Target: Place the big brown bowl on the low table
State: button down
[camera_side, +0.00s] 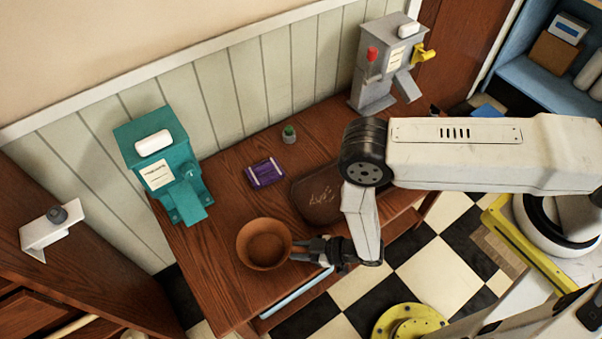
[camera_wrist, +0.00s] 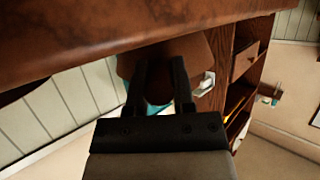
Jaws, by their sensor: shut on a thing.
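The big brown bowl (camera_side: 264,244) is upright at the front left part of the wooden table (camera_side: 225,185) in the side view. My gripper (camera_side: 303,250) reaches it from the right and is shut on its right side. In the wrist view, my gripper's dark fingers (camera_wrist: 158,80) lie over the brown bowl (camera_wrist: 195,52) and hide part of it. The wooden surface (camera_wrist: 100,35) crosses the top of that view. I cannot tell whether the bowl touches the table or hangs just above it.
A teal dispenser (camera_side: 165,165) stands behind the bowl at left. A purple packet (camera_side: 265,173), a small green-topped pot (camera_side: 289,133) and a dark brown tray (camera_side: 305,190) lie farther back. A grey dispenser (camera_side: 378,65) is at the far end. Clear tabletop lies between bowl and packet.

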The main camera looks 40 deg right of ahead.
jog(key=shift+f, duration=0.1)
jog(key=shift+c, duration=2.3)
grip_release()
jog(key=shift+s+d, duration=0.1)
jog(key=v, duration=1.2)
